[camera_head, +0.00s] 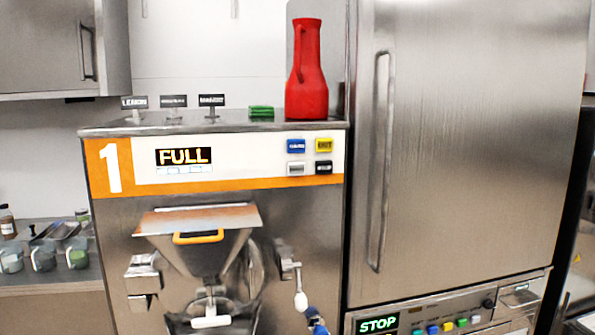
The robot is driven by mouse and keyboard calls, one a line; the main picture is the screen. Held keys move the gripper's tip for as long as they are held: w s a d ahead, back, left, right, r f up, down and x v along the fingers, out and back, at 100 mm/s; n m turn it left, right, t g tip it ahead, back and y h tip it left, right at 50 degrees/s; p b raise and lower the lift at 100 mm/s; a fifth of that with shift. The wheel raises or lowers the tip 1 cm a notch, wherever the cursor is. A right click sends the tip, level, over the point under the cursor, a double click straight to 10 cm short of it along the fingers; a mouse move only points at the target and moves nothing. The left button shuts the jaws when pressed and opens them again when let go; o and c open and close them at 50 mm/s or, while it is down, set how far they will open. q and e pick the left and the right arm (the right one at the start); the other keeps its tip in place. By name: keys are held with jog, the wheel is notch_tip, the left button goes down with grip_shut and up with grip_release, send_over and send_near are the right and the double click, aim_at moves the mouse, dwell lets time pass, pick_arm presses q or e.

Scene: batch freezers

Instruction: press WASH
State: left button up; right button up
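The batch freezer marked 1 (220,225) stands left of centre, with an orange and white front panel (250,165). Its display (184,156) reads FULL. At the panel's right end are a blue button (296,146), a yellow button (324,145), a grey-white button (296,168) and a black button (324,167). Their lettering is too small to read, so I cannot tell which one is WASH. Nothing covers the buttons. Neither of my grippers is recognisable in view.
A red jug (307,75) and a green stack (261,112) sit on the machine's top. A hopper (205,245) and a white-knobbed lever (300,298) project from its front. A tall steel cabinet (465,140) with a STOP display (378,324) stands right. A side counter (50,276) holds containers.

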pick_arm(q)
grip_shut()
dwell(0.4)
dwell(1.1)
